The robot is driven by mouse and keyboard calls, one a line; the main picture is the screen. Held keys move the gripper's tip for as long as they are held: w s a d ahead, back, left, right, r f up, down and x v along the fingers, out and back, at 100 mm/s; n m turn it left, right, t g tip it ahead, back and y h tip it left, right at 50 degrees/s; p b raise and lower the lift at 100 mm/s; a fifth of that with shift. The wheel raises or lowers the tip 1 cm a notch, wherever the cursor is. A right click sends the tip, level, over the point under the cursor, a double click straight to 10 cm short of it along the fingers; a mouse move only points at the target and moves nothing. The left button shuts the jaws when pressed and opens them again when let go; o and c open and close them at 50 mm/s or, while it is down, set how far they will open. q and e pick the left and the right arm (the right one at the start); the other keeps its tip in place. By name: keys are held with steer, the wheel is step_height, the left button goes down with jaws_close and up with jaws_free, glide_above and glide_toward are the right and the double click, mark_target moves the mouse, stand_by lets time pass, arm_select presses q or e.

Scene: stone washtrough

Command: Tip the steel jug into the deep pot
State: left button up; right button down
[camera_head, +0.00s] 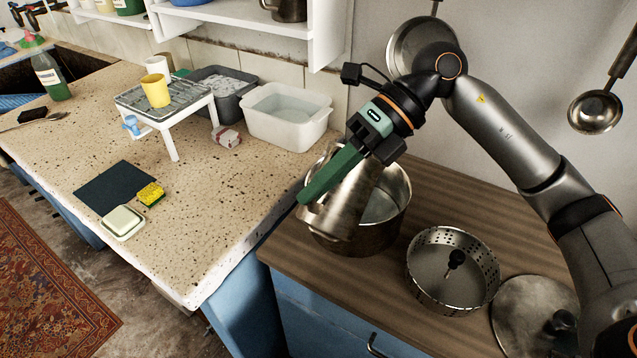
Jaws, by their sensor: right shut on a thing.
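The steel jug (352,197) is a tapered metal vessel in the grip of my right gripper (322,184). It leans over the left part of the deep pot and overlaps it in the picture. Its mouth and contents are hard to make out, and I cannot tell whether it touches the pot's rim. The deep pot (372,237) is a steel pot standing on the wooden counter. Its open inside shows to the right of the jug. The gripper's green fingers cover part of the jug. My left gripper is not in view.
A perforated steel basket (442,290) and a round lid (527,318) lie right of the pot. A white tub (287,117) stands behind on the speckled stone top, with a small rack (175,135) left of it. A ladle (595,112) and a pan (405,45) hang on the wall.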

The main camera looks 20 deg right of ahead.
steer(key=shift+w+d+r+y, duration=0.3)
steer(key=shift+d+y, duration=0.1)
stand_by(1.4)
